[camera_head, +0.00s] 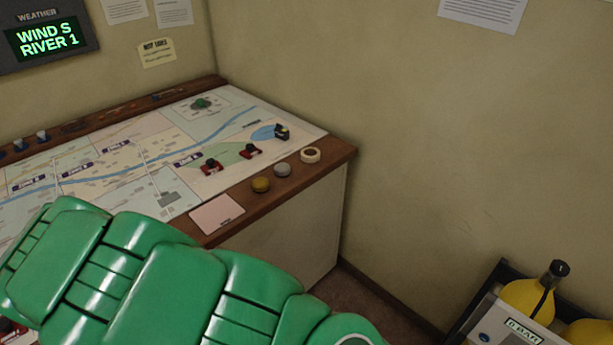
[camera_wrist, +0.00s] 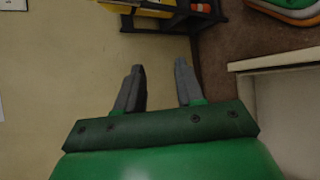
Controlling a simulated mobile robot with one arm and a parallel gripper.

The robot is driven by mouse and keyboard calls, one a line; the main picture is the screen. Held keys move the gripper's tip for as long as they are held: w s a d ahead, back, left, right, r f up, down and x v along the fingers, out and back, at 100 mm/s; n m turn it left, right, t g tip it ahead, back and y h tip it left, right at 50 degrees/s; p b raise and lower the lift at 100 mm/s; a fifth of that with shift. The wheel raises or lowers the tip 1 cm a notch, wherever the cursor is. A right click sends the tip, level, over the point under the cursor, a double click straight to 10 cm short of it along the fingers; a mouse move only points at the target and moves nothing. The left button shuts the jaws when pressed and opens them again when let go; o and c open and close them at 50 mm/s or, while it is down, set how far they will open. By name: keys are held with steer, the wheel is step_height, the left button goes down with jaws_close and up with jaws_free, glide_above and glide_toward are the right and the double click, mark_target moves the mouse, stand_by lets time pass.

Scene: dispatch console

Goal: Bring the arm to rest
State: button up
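My green arm (camera_head: 170,280) stretches across the lower left of the head view, in front of the console. In the wrist view my gripper (camera_wrist: 160,75) shows two grey fingers set apart with nothing between them. It is open and empty, with wall and dark floor beyond it. The gripper itself does not show in the head view. The console (camera_head: 232,237) has a map top, and my arm hides its near left part.
On the console stand red pieces (camera_head: 209,167), a dark piece (camera_head: 281,132), a tape roll (camera_head: 310,155) and a pink pad (camera_head: 217,214). A rack with yellow cylinders (camera_head: 527,299) stands at lower right. Floor shows between console and rack.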

steer(key=d+r+m+g+y, duration=0.1)
steer(key=d+r+g+y, duration=0.1)
steer(key=d+r+y, duration=0.55)
steer(key=d+r+m+g+y, duration=0.25)
steer(key=d+r, duration=0.65)
steer(key=d, duration=0.5)
steer(key=s+d+r+m+t+y, duration=0.2)
steer(key=s+d, duration=0.5)
steer(key=s, duration=0.4)
steer(key=shift+s, duration=0.25)
